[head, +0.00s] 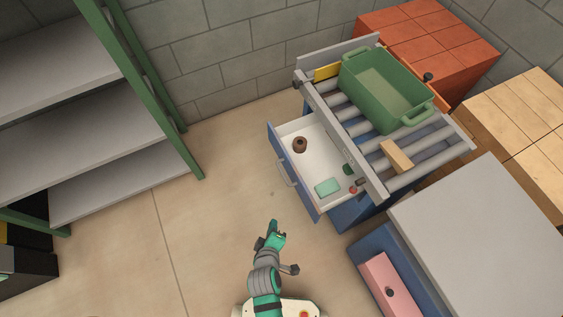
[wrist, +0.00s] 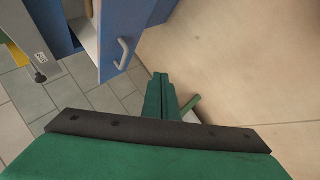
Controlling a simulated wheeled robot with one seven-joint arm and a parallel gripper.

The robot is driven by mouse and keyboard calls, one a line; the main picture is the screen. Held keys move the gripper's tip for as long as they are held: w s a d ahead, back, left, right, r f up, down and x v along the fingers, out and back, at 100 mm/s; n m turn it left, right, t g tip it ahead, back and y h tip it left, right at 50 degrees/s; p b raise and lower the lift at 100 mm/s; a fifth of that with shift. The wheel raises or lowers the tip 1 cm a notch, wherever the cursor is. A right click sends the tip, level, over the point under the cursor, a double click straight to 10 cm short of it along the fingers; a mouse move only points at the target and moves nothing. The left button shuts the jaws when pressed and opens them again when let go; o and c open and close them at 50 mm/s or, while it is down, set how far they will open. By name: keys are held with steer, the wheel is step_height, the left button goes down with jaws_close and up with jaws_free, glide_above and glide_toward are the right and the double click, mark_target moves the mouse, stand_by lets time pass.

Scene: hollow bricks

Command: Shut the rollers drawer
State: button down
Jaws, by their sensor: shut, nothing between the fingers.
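The rollers drawer (head: 311,206) is a blue-fronted drawer with a white inside, pulled out under the roller table (head: 340,130). It holds a brown round object (head: 300,144), a mint-green block (head: 327,187) and a few small items. Its blue front and grey handle (wrist: 122,54) also show in the wrist view at upper left. My gripper (head: 275,231) is in front of the drawer, below it in the picture and apart from it. In the wrist view its fingers (wrist: 160,82) are together and empty, to the right of and below the handle.
A green crate (head: 385,92) and a wooden block (head: 396,156) rest on the rollers. A blue cabinet with a pink drawer (head: 387,284) stands at lower right. Grey shelving (head: 110,150) with green posts stands at left. The floor (head: 190,225) between is clear.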

steer(key=w+a+f+n+g+h, duration=0.2)
steer(key=w+a+n+g+h, duration=0.15)
steer(key=w+n, duration=0.6)
steer(key=w+a+r+n+g+h, duration=0.15)
steer(key=w+a+r+h, duration=0.3)
steer(key=w+r, duration=0.5)
glide_toward(289, 162)
step_height(289, 162, down, 4)
steer(key=w+d, duration=0.1)
steer(key=d, duration=0.1)
steer(key=shift+w+d+f, duration=0.2)
steer(key=shift+w+d, duration=0.15)
steer(key=shift+d, duration=0.35)
steer(key=shift+w+d, duration=0.1)
